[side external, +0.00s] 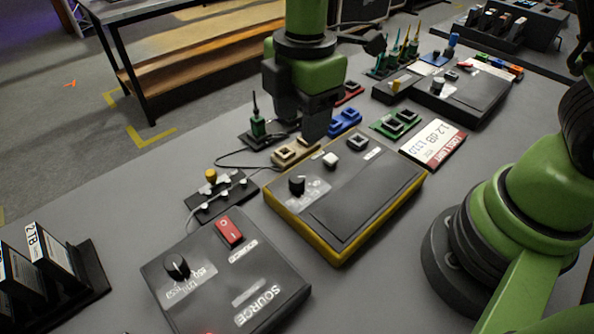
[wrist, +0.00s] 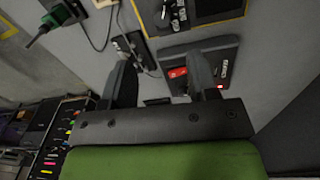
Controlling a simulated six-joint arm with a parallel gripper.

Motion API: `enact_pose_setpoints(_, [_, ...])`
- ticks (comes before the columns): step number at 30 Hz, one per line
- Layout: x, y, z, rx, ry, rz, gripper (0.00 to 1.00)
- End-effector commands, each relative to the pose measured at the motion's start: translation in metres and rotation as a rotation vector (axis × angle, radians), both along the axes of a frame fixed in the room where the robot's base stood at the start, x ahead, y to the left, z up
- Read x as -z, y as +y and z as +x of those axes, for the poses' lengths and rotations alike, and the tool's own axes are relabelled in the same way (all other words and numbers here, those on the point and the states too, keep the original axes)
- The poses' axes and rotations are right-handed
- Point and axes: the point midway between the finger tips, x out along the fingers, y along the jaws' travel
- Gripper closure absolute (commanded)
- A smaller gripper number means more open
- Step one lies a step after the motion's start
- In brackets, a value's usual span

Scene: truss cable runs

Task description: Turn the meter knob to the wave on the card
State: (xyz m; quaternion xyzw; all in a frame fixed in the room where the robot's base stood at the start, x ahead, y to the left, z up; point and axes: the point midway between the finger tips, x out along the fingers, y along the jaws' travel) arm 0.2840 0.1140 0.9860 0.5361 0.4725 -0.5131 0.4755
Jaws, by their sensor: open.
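The meter is a dark box with a yellow rim (side external: 385,205), in the middle of the table in the side external view. Its black knob (side external: 297,185) stands at its left end; the pointer and marks are too small to read. The meter's yellow-edged end shows at the top of the wrist view (wrist: 222,18). A white and red card (side external: 433,143) lies flat right of the meter, printed with "12 dB" and a number that I cannot read surely. My gripper (side external: 300,125) is open and empty, above the table behind the meter; its two fingers also show in the wrist view (wrist: 160,80).
A dark SOURCE box (side external: 225,275) with a red switch (side external: 229,232) and a knob stands at front left. Beige (side external: 296,152), blue (side external: 345,121) and green (side external: 396,124) adapter blocks sit behind the meter. A small cabled board (side external: 220,195) lies to its left. Another dark box (side external: 458,95) stands at the back.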

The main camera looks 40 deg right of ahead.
Motion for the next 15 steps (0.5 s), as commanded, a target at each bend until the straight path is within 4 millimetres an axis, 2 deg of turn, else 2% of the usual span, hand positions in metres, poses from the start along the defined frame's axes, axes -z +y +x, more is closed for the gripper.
enact_pose_setpoints(3, [0.015,0.005,0.001,-0.087,0.024,-0.018,0.46])
enact_pose_setpoints(8, [0.029,0.006,0.001,-0.107,0.029,-0.022,0.46])
enact_pose_setpoints(15, [0.074,0.005,0.0,-0.103,0.032,-0.022,0.46])
